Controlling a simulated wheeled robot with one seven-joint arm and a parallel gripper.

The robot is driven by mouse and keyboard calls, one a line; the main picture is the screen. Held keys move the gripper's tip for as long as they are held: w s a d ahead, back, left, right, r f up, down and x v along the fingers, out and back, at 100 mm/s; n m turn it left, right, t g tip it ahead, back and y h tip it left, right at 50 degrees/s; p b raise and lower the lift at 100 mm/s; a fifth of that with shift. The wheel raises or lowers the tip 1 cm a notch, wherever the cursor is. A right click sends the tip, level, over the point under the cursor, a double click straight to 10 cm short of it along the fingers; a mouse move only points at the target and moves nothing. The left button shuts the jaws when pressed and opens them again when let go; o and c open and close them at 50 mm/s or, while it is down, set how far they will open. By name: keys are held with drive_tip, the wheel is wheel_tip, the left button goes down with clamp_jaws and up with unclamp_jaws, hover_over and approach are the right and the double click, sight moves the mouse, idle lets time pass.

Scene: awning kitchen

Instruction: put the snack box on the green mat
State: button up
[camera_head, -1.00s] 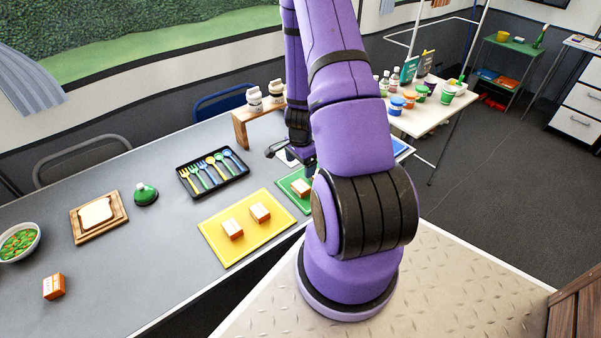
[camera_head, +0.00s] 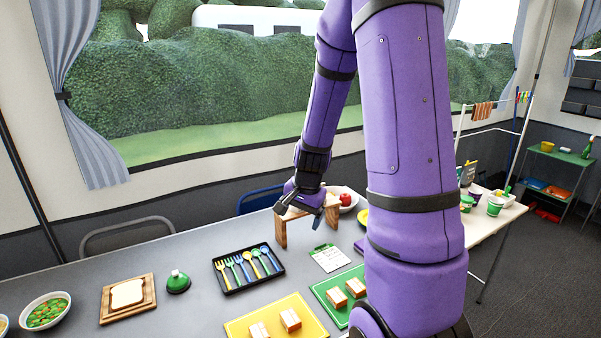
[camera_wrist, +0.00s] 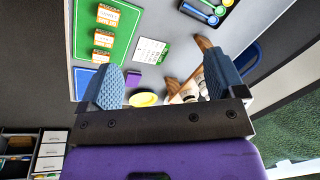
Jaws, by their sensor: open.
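The green mat (camera_head: 322,291) lies on the grey table, partly hidden behind my arm. In the head view two orange-and-white snack boxes (camera_head: 355,287) rest on it. In the wrist view the green mat (camera_wrist: 88,42) bears three such boxes in a row (camera_wrist: 103,38). Two similar boxes (camera_head: 290,319) sit on the yellow mat (camera_head: 240,328) to its left. My gripper (camera_head: 306,200) is raised by the wooden stand, behind and above the mat. In the wrist view its fingers (camera_wrist: 163,82) are wide apart with nothing gripped.
A black cutlery tray (camera_head: 247,268), a white card (camera_head: 328,257), a bread board (camera_head: 127,298), a green domed object (camera_head: 177,283) and a salad bowl (camera_head: 45,311) stand on the table.

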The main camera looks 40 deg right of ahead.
drive_tip(key=s+a+r+n, duration=0.2)
drive_tip(key=a+r+n, duration=0.3)
drive_tip(key=r, duration=0.4)
drive_tip(key=s+a+r+n+t, duration=0.1)
drive_tip(key=s+a+r+n, duration=0.3)
drive_tip(key=s+r, duration=0.3)
drive_tip(key=s+a+r+n+t, duration=0.1)
drive_tip(key=s+a+r+n, duration=0.3)
drive_tip(key=s+a+r, duration=0.3)
drive_tip(key=shift+s+a+r+t, duration=0.3)
drive_tip(key=shift+s+t, duration=0.1)
drive_tip(key=shift+s, duration=0.65)
